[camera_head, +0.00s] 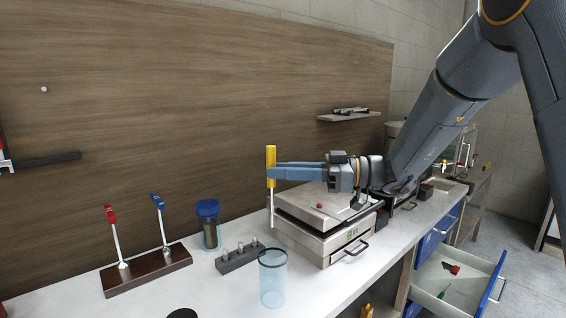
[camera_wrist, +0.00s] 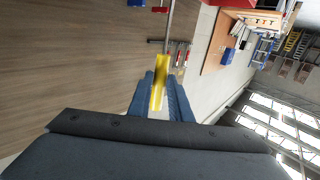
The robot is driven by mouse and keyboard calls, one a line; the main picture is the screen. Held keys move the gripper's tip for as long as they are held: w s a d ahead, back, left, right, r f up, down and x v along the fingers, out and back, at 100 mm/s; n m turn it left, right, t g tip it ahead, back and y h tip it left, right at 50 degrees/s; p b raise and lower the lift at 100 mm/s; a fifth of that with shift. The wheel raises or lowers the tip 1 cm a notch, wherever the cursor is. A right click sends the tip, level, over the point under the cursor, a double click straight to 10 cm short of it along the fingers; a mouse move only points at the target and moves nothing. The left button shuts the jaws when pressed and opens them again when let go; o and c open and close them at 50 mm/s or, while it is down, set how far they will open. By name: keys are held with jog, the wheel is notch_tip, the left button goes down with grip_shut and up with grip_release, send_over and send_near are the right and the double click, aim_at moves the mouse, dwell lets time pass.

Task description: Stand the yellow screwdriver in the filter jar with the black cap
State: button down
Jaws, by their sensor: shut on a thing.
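The yellow screwdriver (camera_head: 270,155) is upright in my gripper (camera_head: 276,172), yellow handle up and thin grey shaft down. The gripper's blue fingers are shut on the handle, also seen in the wrist view (camera_wrist: 158,92). An open, clear bluish jar (camera_head: 272,284) with a dark rim stands on the white counter, below the screwdriver and nearer the front edge; it looks empty. A flat black disc (camera_head: 182,314), perhaps a cap, is cut off at the bottom edge. Another jar (camera_head: 210,236) has a blue lid and dark contents. No jar in view visibly wears a black cap.
A grey block with several metal pegs (camera_head: 238,256) lies between the jars. A dark wooden stand with red and blue-handled tools (camera_head: 148,270) is at left. A metal box-like appliance (camera_head: 322,244) stands below my gripper. An open drawer (camera_head: 440,280) juts out at right.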

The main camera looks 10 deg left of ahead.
notch_tip(320, 180, down, 12)
jog(key=b, duration=0.8)
dwell(0.6)
jog(key=shift+r, duration=0.1)
jog(key=c, duration=1.5)
grip_release()
jog(key=shift+c, duration=0.2)
jog(key=shift+d, duration=0.1)
jog(key=d+b, duration=0.3)
jog(key=d, duration=0.4)
jog(key=shift+w+d, duration=0.3)
